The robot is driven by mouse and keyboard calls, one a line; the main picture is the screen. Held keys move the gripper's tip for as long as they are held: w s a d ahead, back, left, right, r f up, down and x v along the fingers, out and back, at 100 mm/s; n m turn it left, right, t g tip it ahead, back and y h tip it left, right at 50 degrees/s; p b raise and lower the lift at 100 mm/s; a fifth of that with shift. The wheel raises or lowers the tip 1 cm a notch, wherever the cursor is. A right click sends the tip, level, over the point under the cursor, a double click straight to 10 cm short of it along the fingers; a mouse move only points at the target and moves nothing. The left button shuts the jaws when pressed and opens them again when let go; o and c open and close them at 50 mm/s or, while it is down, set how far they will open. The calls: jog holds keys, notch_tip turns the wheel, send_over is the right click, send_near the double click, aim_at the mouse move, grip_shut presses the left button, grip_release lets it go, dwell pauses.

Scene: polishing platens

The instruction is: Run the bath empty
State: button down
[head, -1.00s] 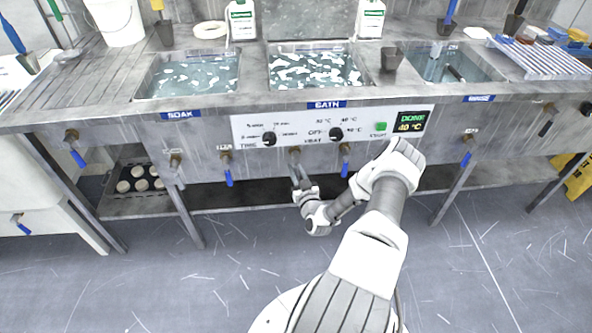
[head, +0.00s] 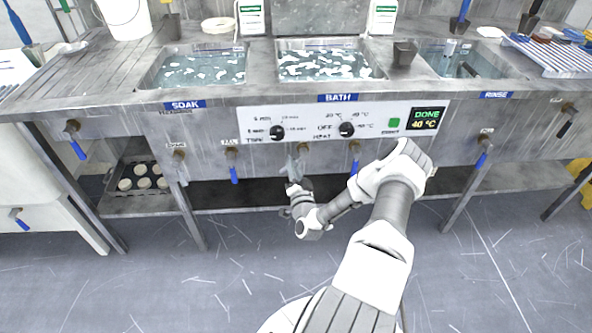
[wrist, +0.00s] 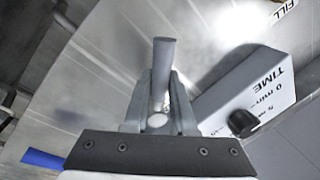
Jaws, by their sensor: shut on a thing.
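The bath (head: 338,98) is the middle basin, marked BATH, and holds water with white flecks on it. Below its control panel a valve (head: 303,148) comes out of the steel front. My gripper (head: 296,172) is at this valve, under the panel's left half. In the wrist view my gripper (wrist: 160,112) is shut on a grey valve handle (wrist: 164,55), which sticks out beyond the fingers. The handle's label is not visible. The panel display (head: 425,118) reads DONE and 40 °C.
The soak basin (head: 150,82) is to the left and the rinse basin (head: 515,75) to the right, both with water. Blue-handled valves flank mine, one left (head: 233,172) and one right (head: 354,165). A lower shelf (head: 245,195) runs behind the gripper. The floor in front is clear.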

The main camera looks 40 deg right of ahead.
jog(key=m, duration=0.1)
jog(key=r+m+h+b, duration=0.1)
jog(key=m, duration=0.3)
jog(key=shift+w+a+r, duration=0.35)
jog(key=shift+r, duration=0.05)
jog(key=shift+r+m+g+h+b, duration=0.15)
jog(key=shift+r+m+h+b, duration=0.2)
jog(key=shift+m, duration=0.65)
jog(key=shift+r+m+g+h+b, duration=0.15)
jog(key=shift+r+m+h, duration=0.25)
jog(key=shift+m, duration=0.6)
jog(key=c, duration=0.7)
grip_release()
jog(key=shift+f, duration=0.1)
jog(key=shift+c, duration=0.2)
jog(key=shift+a, duration=0.1)
jog(key=shift+s+a+f, duration=0.1)
jog(key=shift+a+f, duration=0.05)
